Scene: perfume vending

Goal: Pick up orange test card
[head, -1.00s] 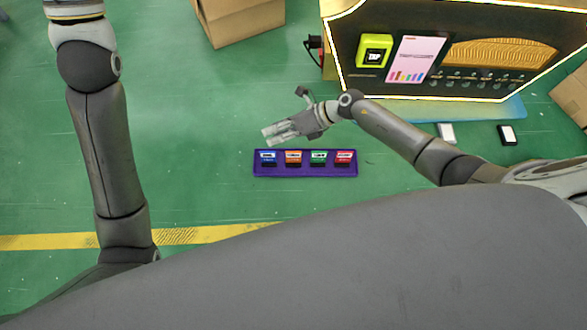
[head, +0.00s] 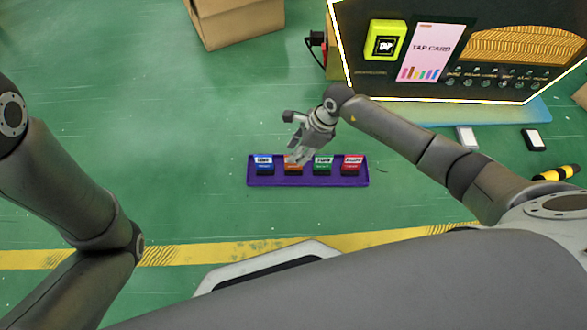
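The orange test card (head: 293,169) stands in a purple tray (head: 308,181), second from the left, between the blue card (head: 264,164) and the green card (head: 322,165). A red card (head: 351,164) is at the tray's right end. My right gripper (head: 296,159) points down at the orange card and covers its upper part. Its fingers look apart, but whether they touch the card cannot be told. My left arm shows at the left edge, with its gripper out of frame.
A dark vending machine (head: 398,80) with a yellow-green tap reader (head: 385,41) and a pink tap-card sign (head: 430,52) stands behind, to the right. A cardboard box (head: 235,20) is at the top. The green floor left of the tray is clear.

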